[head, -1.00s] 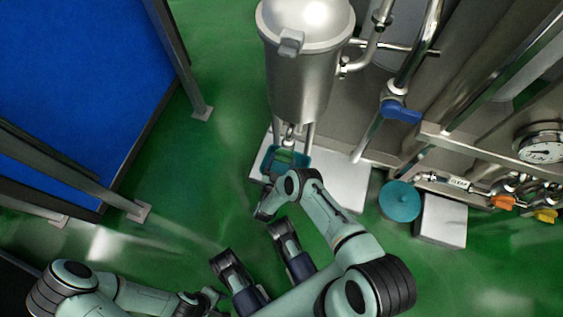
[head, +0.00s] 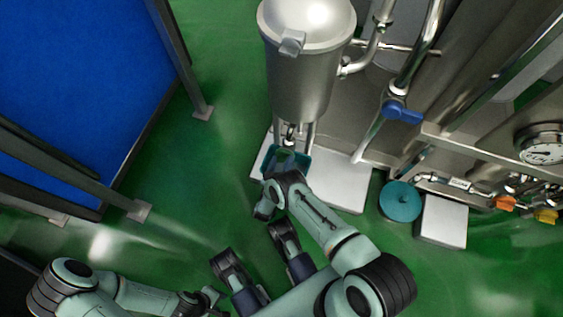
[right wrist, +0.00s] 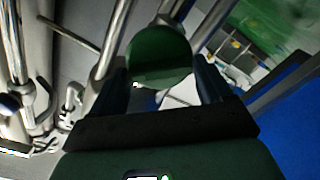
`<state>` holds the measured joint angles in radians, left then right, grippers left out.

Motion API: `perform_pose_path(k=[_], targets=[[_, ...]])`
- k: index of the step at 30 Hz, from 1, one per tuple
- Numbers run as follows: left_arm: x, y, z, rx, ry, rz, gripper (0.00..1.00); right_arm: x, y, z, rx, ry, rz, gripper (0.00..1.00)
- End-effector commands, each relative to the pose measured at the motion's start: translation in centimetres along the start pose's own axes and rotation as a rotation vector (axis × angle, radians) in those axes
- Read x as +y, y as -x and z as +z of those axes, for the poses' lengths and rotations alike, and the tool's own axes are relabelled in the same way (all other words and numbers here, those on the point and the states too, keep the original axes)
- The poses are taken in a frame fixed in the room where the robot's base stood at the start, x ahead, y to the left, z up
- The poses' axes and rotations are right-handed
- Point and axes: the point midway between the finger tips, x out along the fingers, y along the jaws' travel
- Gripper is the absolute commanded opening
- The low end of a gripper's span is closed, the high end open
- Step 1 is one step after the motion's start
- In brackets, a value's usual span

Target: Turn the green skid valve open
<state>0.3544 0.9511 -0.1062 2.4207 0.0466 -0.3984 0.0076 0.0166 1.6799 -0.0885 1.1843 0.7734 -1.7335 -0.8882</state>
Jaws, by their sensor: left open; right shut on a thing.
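A dark green rounded piece (right wrist: 160,57), which looks like the green valve's handle, sits between the two fingers of my right gripper (right wrist: 161,88) in the right wrist view. The fingers are shut on it from both sides. In the head view my right wrist covers much of this spot, below the outlet of the steel tank (head: 300,80); the valve body is hidden or too small to make out. My left gripper (head: 212,299) is open and empty at the bottom of the head view, low and away from the tank.
A blue-handled valve (head: 402,110) is on the pipe to the right. A teal round object (head: 400,201) stands beside a pale block (head: 441,222). Green floor is free left of the tank.

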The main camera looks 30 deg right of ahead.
Motion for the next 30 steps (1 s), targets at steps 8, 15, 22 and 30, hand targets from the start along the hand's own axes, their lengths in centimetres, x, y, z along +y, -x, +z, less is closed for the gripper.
perform_pose_path(k=[8, 15, 22, 30], targets=[[-0.04, -0.02, 0.07, -0.002, 0.001, -0.001, 0.43, -0.14, -0.09, -0.05, 0.002, 0.261, 0.0, 0.48], [-0.04, -0.02, 0.07, -0.002, 0.001, -0.001, 0.43, -0.24, -0.11, -0.02, 0.002, 0.486, 0.001, 0.48], [-0.03, -0.02, 0.06, -0.002, 0.0, -0.001, 0.43, -0.29, -0.15, 0.02, 0.002, 0.672, 0.002, 0.48], [-0.02, -0.02, 0.05, -0.001, 0.0, 0.0, 0.43, -0.29, -0.17, 0.12, 0.001, 0.822, 0.003, 0.48]])
